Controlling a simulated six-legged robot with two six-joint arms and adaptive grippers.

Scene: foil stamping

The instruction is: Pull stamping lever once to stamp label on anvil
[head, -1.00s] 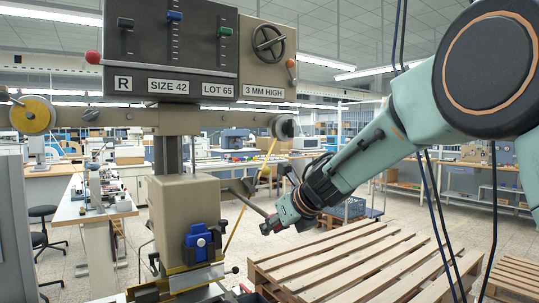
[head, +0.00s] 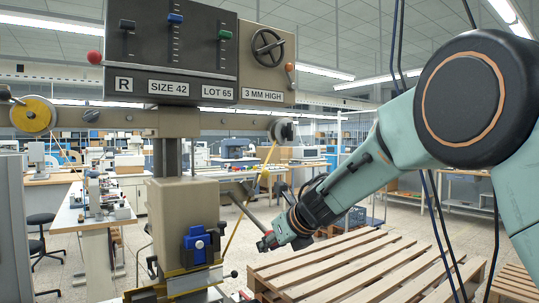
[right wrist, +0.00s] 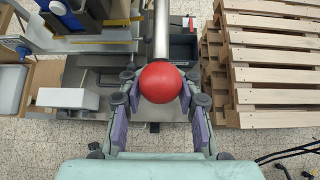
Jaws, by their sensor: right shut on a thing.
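The stamping press (head: 185,208) stands at left centre in the head view. Its lever is a grey rod (right wrist: 161,32) ending in a red ball knob (right wrist: 160,83). My right gripper (head: 266,243) is at the lever's end, right of the press head. In the right wrist view the fingers of my right gripper (right wrist: 158,98) close around the knob from both sides. A blue clamp (head: 202,243) sits on the front of the press head, above a yellow-edged plate (head: 190,270). The label and anvil cannot be made out. My left gripper is not in view.
A slatted wooden pallet (head: 350,262) lies right of the press, below my right arm; it also shows in the right wrist view (right wrist: 275,70). A dark panel (head: 170,50) with sliders tops the press. Dark cables hang near my right arm.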

